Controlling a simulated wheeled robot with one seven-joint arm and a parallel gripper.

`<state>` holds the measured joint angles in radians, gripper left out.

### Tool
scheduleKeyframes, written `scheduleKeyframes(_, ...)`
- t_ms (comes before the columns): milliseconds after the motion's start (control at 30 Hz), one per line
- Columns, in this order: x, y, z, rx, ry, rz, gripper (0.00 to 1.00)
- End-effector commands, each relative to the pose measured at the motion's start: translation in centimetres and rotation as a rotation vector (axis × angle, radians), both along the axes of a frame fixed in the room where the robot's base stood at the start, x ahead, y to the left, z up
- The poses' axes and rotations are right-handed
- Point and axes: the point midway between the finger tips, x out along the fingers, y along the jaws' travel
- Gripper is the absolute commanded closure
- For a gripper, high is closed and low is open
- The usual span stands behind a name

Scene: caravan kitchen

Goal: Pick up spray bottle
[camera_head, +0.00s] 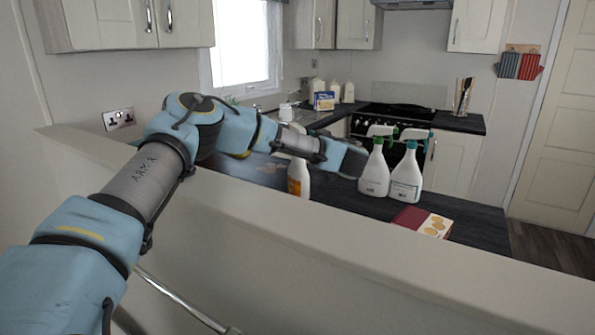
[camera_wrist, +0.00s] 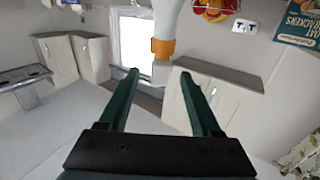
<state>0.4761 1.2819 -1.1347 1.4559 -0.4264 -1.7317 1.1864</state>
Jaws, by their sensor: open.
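Two white spray bottles with green-and-white trigger heads, the left one (camera_head: 374,177) and the right one (camera_head: 407,179), stand upright side by side on the dark worktop in the head view. My gripper (camera_head: 350,159) is above the worktop, just left of the green-headed bottles. In the wrist view my gripper (camera_wrist: 159,74) is open and empty. A white bottle part with an orange band (camera_wrist: 163,48) shows beyond the fingertips, roughly centred between them; I cannot tell the distance.
A pale half-wall (camera_head: 330,232) runs in front of the worktop. A red box (camera_head: 423,221) lies near its front edge. A cracker box (camera_wrist: 303,22) shows in the wrist view. White containers and a blue box (camera_head: 324,101) stand further back near the hob.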

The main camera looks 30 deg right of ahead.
Motion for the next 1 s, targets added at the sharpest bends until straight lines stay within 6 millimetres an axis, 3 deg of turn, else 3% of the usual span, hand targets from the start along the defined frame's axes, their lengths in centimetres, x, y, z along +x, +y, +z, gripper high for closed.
scheduleKeyframes(300,4.1,-0.1,0.1,0.001,0.003,0.003,0.35)
scheduleKeyframes(633,4.7,-0.2,0.0,0.001,0.0,0.0,0.36)
scheduleKeyframes(1000,4.7,-0.2,0.0,0.001,0.0,0.0,0.78)
